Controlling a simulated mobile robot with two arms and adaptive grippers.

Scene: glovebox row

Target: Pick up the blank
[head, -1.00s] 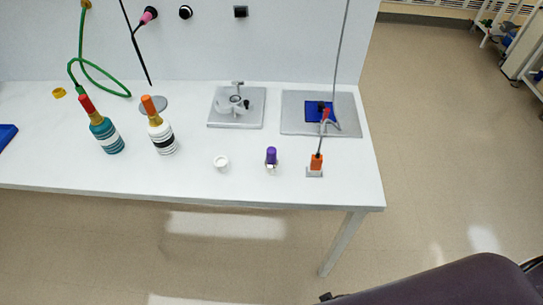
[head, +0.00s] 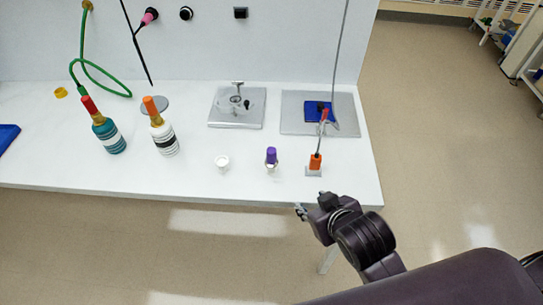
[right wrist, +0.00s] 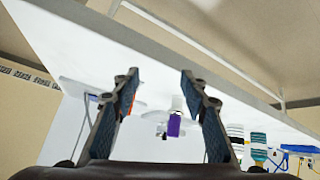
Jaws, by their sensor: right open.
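No object is plainly marked as the blank; I cannot tell for certain which it is. A small purple-topped piece with a pale base (head: 271,158) stands near the table's front edge. It also shows between my fingers in the right wrist view (right wrist: 174,124), apart from them. A small white round cup (head: 222,162) stands to its left. An orange block holding a red-handled tool (head: 315,162) stands to its right. My right gripper (head: 312,205) is open and empty, just off the table's front edge, below the orange block. It also shows in the right wrist view (right wrist: 160,90). My left gripper is out of view.
The white table (head: 60,165) has a clear front strip at left. A teal bottle (head: 109,137) and a white bottle (head: 163,138) stand left. A grey clamp plate (head: 236,121) and a grey plate with a blue pad (head: 290,124) lie behind. Cables hang from the back panel.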

